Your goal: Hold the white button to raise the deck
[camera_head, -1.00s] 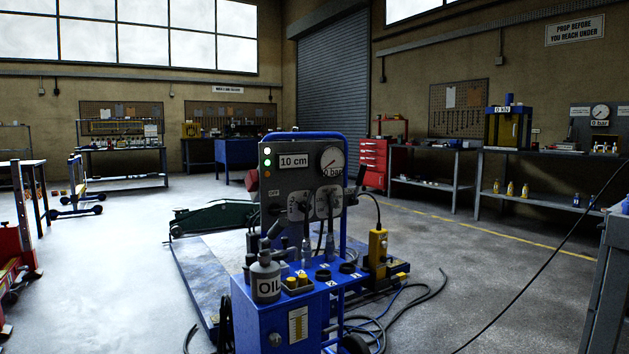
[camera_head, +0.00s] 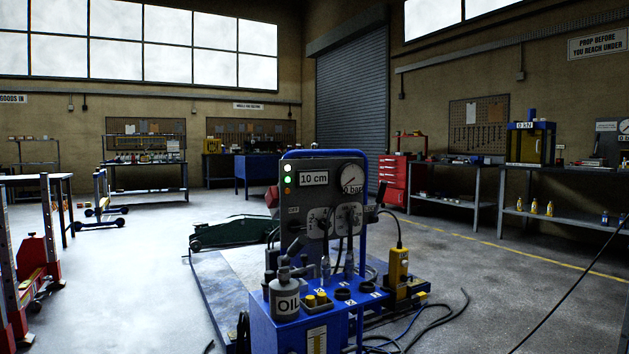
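A blue trolley (camera_head: 290,335) stands in front of me with an upright grey panel (camera_head: 318,230). Its display (camera_head: 313,178) reads 10 cm, and the round gauge (camera_head: 350,178) beside it is labelled bar. A green lamp and a white lamp glow at the panel's left edge. A yellow hand control (camera_head: 398,272) hangs on a black cable at the trolley's right side. I cannot make out a white button on it. A low, blue-edged deck (camera_head: 225,275) lies behind the trolley, partly hidden by it. My gripper is not in view.
An oil can (camera_head: 285,300) stands on the trolley top. A green trolley jack (camera_head: 230,232) is behind. Dark hoses (camera_head: 445,318) lie on the floor to the right. A red frame (camera_head: 32,265) stands at the left. Open floor lies between it and the deck.

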